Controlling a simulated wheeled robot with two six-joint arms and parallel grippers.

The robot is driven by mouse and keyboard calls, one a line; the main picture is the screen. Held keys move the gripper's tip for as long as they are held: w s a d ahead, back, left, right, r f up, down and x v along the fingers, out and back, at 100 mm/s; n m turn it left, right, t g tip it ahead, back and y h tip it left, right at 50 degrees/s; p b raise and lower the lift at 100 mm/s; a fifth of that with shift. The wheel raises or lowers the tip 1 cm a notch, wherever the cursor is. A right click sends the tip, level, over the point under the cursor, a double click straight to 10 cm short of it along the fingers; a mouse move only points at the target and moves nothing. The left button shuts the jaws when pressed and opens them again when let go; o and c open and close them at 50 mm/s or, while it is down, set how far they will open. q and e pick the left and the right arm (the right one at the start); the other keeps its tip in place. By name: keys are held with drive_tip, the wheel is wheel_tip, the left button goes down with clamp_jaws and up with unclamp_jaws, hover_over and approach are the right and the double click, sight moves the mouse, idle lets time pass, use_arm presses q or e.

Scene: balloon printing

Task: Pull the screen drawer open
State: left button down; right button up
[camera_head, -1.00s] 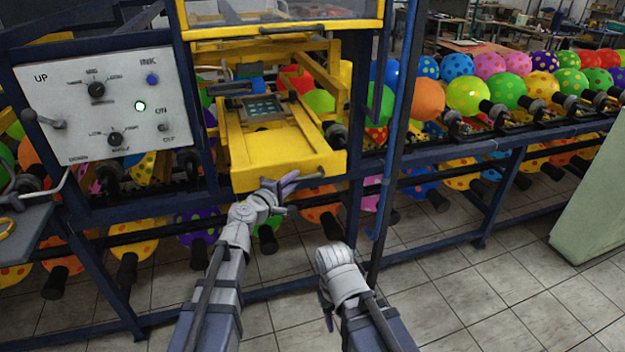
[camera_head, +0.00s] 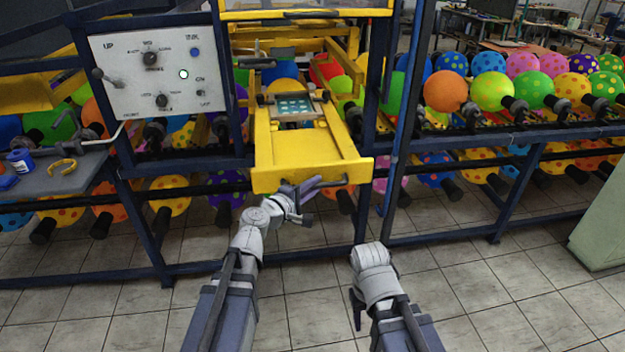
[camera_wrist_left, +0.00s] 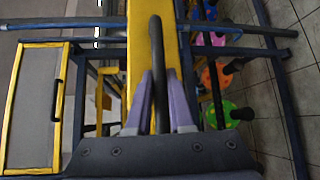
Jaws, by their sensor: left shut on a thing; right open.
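The yellow screen drawer (camera_head: 305,158) sticks out of the machine toward me in the head view. A small teal-patterned screen (camera_head: 293,106) lies toward its back. A dark handle (camera_head: 336,183) is on its front face. My left gripper (camera_head: 302,191) is at that front, shut on the handle. In the left wrist view the dark handle (camera_wrist_left: 157,62) runs between the purple fingers of my left gripper (camera_wrist_left: 161,108), with the yellow drawer front behind it. My right gripper (camera_head: 357,304) is open and empty, low and apart from the drawer.
A control panel (camera_head: 160,72) is on the machine left of the drawer. A blue upright post (camera_head: 402,125) stands close right of the drawer. Rows of balloons (camera_head: 492,90) line the rails. A side shelf (camera_head: 58,175) holds small items. The tiled floor in front is clear.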

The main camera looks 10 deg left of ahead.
use_arm(q)
drive_tip(key=shift+s+d, duration=0.15)
drive_tip(key=shift+s, duration=0.35)
drive_tip(key=shift+s+d, duration=0.15)
drive_tip(key=shift+s, duration=0.35)
drive_tip(key=c, duration=1.1)
unclamp_jaws()
